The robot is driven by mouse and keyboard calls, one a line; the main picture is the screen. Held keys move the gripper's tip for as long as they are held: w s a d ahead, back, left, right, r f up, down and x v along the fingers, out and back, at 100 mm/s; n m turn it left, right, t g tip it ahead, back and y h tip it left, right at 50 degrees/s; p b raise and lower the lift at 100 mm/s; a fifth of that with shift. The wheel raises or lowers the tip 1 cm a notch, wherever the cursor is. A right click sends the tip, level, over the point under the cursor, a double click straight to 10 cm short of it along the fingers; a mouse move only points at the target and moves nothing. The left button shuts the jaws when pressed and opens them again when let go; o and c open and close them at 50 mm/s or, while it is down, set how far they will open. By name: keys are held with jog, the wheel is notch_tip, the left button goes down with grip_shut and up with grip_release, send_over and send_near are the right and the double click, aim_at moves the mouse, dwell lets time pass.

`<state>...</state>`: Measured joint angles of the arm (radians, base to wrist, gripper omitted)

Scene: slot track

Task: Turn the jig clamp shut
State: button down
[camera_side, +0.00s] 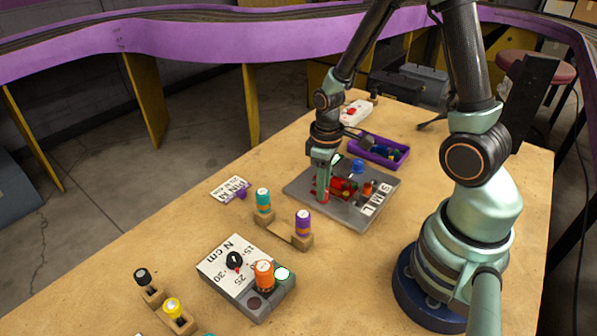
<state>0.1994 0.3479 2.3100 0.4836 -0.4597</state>
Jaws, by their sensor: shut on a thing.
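The jig is a grey plate (355,217) on the table, with a white S M L label at its right side. A red clamp (345,186) stands on the middle of the plate. My gripper (323,196) points down over the left part of the plate. It is shut on a red part beside the clamp, which looks like the clamp's handle. The fingers hide much of that part, and I cannot tell the clamp's angle clearly. A blue knob (357,166) and a small orange piece (367,188) also sit on the plate.
A purple tray (404,160) of parts stands behind the jig. In front are a wooden holder with teal (263,198) and purple (303,222) capped tools, and a grey N cm dial box (210,268) with an orange-capped piece (263,273).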

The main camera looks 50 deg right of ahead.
jog(key=shift+m, duration=0.4)
jog(key=m, duration=0.3)
jog(key=shift+m, duration=0.3)
jog(key=m, duration=0.4)
jog(key=shift+m, duration=0.3)
jog(key=m, duration=0.4)
jog(key=shift+m, duration=2.5)
jog(key=c, duration=0.6)
grip_release()
